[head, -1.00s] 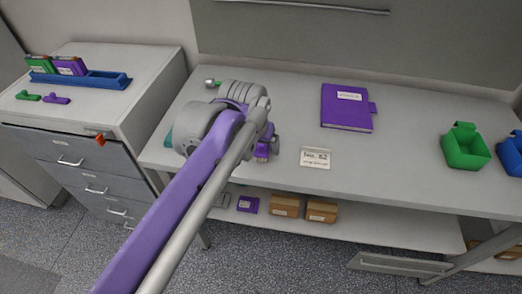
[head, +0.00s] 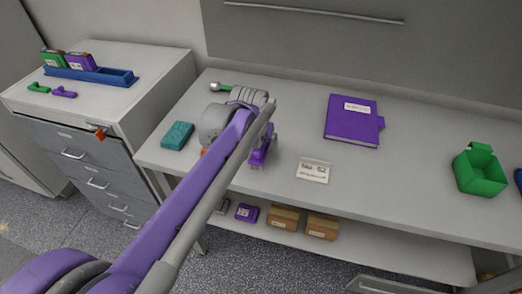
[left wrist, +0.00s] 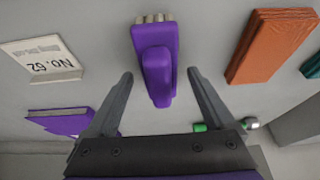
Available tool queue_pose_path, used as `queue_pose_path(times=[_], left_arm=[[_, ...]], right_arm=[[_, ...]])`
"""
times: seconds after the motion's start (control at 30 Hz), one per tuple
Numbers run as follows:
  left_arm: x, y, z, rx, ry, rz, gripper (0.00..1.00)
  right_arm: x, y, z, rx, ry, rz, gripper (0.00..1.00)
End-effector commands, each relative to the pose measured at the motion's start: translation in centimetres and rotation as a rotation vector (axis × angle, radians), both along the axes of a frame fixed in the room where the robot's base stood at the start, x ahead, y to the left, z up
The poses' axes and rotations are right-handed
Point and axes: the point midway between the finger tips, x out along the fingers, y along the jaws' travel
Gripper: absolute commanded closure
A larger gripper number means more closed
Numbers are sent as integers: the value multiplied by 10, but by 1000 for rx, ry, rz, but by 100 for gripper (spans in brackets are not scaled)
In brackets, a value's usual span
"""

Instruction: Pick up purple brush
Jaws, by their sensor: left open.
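The purple brush (left wrist: 155,62) lies on the grey table, its handle towards me and its pale bristles at the far end in the left wrist view. In the head view the brush (head: 261,154) shows partly, just right of my left forearm. My left gripper (left wrist: 160,76) is open and empty. Its two fingers stand on either side of the brush handle, with a gap on both sides. In the head view my own arm hides much of the left gripper. My right gripper is not in view.
An orange block (left wrist: 272,45) and a teal block (head: 177,135) lie left of the brush in the head view. A number card (head: 314,170) and a purple notebook (head: 350,119) lie to its right. A green bin (head: 480,171) stands farther right. A green-handled tool (head: 218,86) lies behind.

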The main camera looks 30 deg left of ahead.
Motion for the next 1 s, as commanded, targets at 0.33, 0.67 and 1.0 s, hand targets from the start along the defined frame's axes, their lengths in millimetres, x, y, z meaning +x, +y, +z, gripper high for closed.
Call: queue_pose_path(times=[0.33,0.67,1.0], left_arm=[[3,1,-7,0,0,0,18],[2,1,-7,0,0,0,77],[2,1,-7,0,0,0,100]], right_arm=[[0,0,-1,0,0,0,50],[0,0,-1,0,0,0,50],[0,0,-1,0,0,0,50]])
